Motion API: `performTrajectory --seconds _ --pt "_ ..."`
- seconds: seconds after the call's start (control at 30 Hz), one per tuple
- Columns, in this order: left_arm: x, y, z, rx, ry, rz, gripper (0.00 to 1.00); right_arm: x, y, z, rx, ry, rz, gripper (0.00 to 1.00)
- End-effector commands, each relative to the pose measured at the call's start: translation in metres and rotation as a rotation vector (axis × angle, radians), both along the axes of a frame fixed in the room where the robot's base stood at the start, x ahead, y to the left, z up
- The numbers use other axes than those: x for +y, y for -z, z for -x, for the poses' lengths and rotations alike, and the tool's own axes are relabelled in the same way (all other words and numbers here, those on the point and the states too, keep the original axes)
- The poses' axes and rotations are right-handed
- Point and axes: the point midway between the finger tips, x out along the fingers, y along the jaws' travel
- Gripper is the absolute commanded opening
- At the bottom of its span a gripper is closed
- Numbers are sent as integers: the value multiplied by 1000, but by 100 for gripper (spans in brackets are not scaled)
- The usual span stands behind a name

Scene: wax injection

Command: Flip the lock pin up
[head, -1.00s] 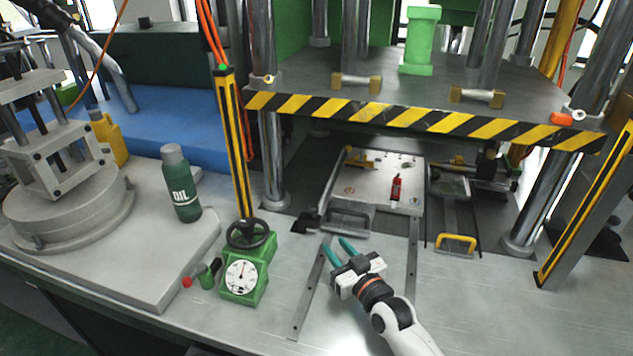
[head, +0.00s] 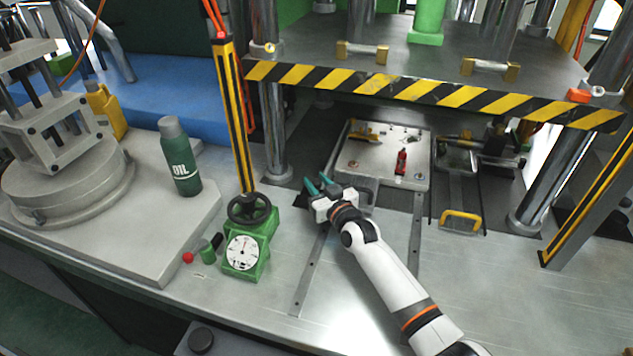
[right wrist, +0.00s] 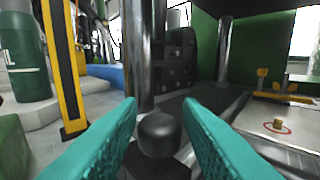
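A black rounded knob (right wrist: 165,135), which looks like the end of the lock pin, stands between my right fingertips in the right wrist view. In the head view my right gripper (head: 319,184) is at the front left corner of the mould plate (head: 380,168) and hides the knob. My right gripper is open, with one teal finger on each side of the knob. I cannot tell whether either finger touches it. The plate carries a red part (head: 401,162) and a yellow clamp (head: 362,133). My left gripper is not in view.
The press's striped upper platen (head: 400,89) overhangs the plate. A steel column (head: 273,150) and a yellow-black post (head: 236,120) stand left of my gripper. A green gauge block (head: 245,252) and an oil bottle (head: 180,160) are farther left.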

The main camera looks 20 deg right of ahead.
Motion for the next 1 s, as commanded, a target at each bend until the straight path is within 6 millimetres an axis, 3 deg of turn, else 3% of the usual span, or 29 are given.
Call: performTrajectory --seconds 0.37,0.57,0.77,1.0 --pt "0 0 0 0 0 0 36 1 0 -6 1 0 0 32" --pt "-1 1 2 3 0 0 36 1 0 -6 0 0 0 0" --pt "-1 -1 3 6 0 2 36 1 -3 -6 0 0 0 0" --pt "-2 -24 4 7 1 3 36 1 -29 -6 -2 0 0 0"
